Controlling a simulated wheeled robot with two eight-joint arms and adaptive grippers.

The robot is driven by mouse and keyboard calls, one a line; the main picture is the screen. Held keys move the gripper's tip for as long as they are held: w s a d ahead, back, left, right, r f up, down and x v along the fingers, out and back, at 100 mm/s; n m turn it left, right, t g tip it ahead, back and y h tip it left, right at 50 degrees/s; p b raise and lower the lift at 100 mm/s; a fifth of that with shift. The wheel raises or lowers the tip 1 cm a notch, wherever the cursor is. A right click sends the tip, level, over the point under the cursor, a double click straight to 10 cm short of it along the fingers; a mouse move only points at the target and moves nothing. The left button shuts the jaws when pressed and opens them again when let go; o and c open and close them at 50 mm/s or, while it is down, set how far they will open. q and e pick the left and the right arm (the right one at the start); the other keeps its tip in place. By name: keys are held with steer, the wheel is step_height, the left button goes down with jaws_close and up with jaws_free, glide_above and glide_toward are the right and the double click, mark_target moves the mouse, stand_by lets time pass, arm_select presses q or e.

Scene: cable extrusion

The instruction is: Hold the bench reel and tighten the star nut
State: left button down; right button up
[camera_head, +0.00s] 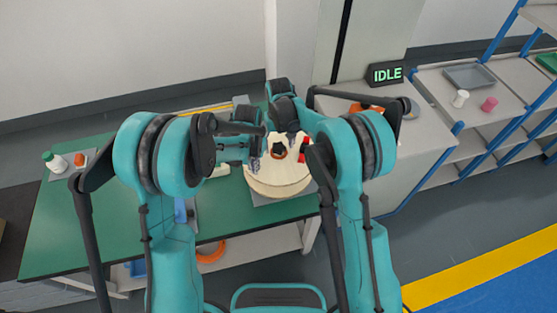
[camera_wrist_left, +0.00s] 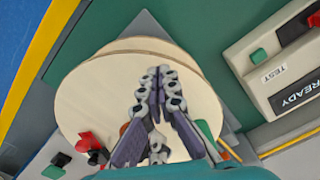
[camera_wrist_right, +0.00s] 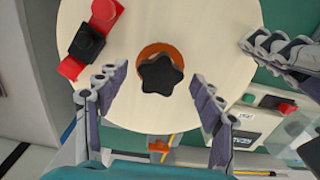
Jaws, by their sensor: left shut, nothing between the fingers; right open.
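The bench reel (camera_head: 278,184) is a pale round wooden drum near the right end of the green bench; it also shows in the left wrist view (camera_wrist_left: 90,90) and the right wrist view (camera_wrist_right: 150,15). The black star nut (camera_wrist_right: 160,75) sits in an orange hub (camera_wrist_right: 152,48) at its middle. My right gripper (camera_wrist_right: 157,82) is open, its fingers apart on either side of the star nut, not visibly touching it. My left gripper (camera_wrist_left: 160,72) is shut and empty over the reel's face; its fingers also show at the right wrist view's upper right (camera_wrist_right: 262,42).
A red and black part (camera_wrist_right: 90,40) lies on the reel's face. A box (camera_wrist_left: 290,80) marked TEST and READY stands on the bench. An IDLE sign (camera_head: 387,74) stands behind on the grey cabinet. Shelves (camera_head: 480,100) are at right. The bench's left part is mostly clear.

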steer(key=c, duration=1)
steer(key=m, duration=0.5)
steer(key=shift+c, duration=0.2)
steer(key=m, duration=0.5)
steer(key=o, duration=1)
steer(key=shift+a+m, duration=0.1)
steer(key=shift+m, duration=0.2)
steer(key=shift+o, duration=0.2)
steer(key=shift+a+n, duration=0.1)
steer(key=shift+n, duration=1.1)
steer(key=n, duration=1.2)
steer(key=shift+d, duration=0.2)
steer(key=shift+c, duration=0.3)
